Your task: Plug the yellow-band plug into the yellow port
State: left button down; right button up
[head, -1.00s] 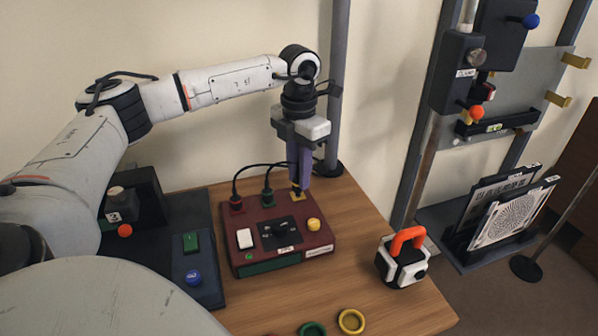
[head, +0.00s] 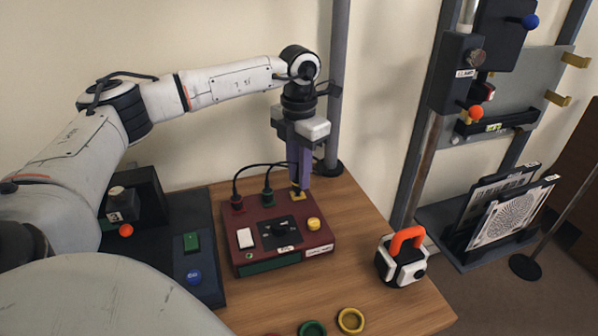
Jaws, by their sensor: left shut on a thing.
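A dark red box (head: 262,266) stands on the wooden table. A red plug (head: 237,203) and a green plug (head: 267,197) with black cables stand along its back edge. A yellow port (head: 297,193) is at the box's back right corner. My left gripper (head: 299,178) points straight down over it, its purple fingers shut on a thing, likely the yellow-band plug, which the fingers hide. The fingertips are at or just above the yellow port; I cannot tell whether the plug is seated. My right gripper is not in view.
The box top has a white switch (head: 245,238), a dark dial panel and a yellow button (head: 314,224). A white and black device with an orange handle (head: 402,257) stands to the right. Green (head: 312,328) and yellow (head: 351,321) rings lie in front. A grey post rises behind.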

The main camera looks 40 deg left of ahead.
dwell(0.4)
pick_arm(q)
jog(key=shift+f, duration=0.65)
dwell(0.4)
jog(key=c, duration=1.5)
grip_release()
jog(key=shift+c, duration=0.2)
notch_tip(320, 180, up, 10)
jog(key=shift+r, duration=0.2)
